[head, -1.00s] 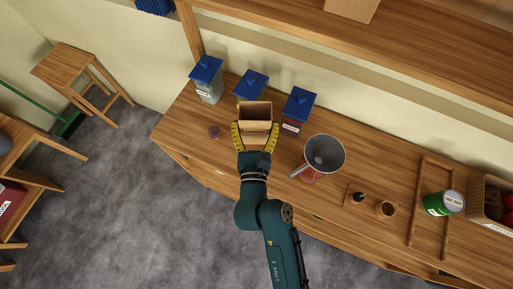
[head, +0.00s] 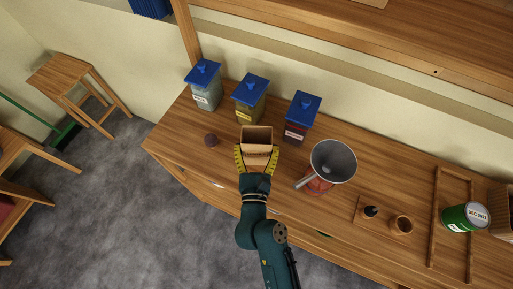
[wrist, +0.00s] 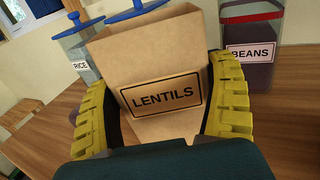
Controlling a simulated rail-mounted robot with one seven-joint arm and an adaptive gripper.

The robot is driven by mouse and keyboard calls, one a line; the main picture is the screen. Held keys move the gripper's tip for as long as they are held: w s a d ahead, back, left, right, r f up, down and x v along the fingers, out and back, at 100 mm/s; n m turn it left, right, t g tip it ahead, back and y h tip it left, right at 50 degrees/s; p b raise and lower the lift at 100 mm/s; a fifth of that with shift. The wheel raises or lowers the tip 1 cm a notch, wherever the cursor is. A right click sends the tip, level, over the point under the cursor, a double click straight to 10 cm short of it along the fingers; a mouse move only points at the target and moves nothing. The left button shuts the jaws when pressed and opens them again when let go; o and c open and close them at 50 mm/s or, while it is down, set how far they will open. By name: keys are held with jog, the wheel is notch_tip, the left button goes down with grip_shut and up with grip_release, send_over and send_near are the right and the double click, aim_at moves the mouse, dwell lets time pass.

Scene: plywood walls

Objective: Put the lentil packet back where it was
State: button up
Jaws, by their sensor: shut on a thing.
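The lentil packet (wrist: 162,70) is a brown paper packet with a label reading LENTILS. It also shows in the head view (head: 257,135), above the wooden counter near its front edge. My gripper (head: 256,158) is shut on it, with the yellow ribbed fingers on its two sides. In the wrist view the packet is upright between the fingers and hides most of a jar behind it. Whether its base touches the counter cannot be told.
Three blue-lidded jars stand behind the packet: a rice jar (head: 206,92), a yellowish jar (head: 249,108) and a beans jar (head: 297,124). A funnel (head: 333,161) stands right on a red-based vessel. A small dark round thing (head: 211,140) lies left. A green can (head: 465,217) stands far right.

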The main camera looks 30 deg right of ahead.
jog(key=o, duration=1)
jog(key=shift+r, duration=0.1)
jog(key=b+v, duration=0.1)
jog(key=v, duration=1)
jog(key=shift+s+a+b, duration=0.1)
jog(key=shift+b, duration=0.25)
jog(key=shift+s+a, duration=0.15)
jog(key=shift+s, duration=0.25)
jog(key=w+a+r+n+t+y, duration=0.25)
jog(key=r+n+y, duration=0.35)
jog(key=r+n, duration=0.5)
jog(key=w+a+r+n+t+y, duration=0.25)
jog(key=a+r+n+y, duration=0.2)
jog(key=r+n, duration=0.65)
jog(key=w+a+r+n+t+y, duration=0.25)
jog(key=r+n+y, duration=0.45)
jog(key=r+n, duration=0.4)
jog(key=s+d+r+n+h, duration=0.1)
jog(key=d+r+n+h, duration=0.4)
jog(key=d+n+h, duration=0.2)
jog(key=shift+s+d+n+g+h, duration=0.2)
jog(key=shift+s+n+g+h, duration=0.25)
jog(key=shift+n+h, duration=0.6)
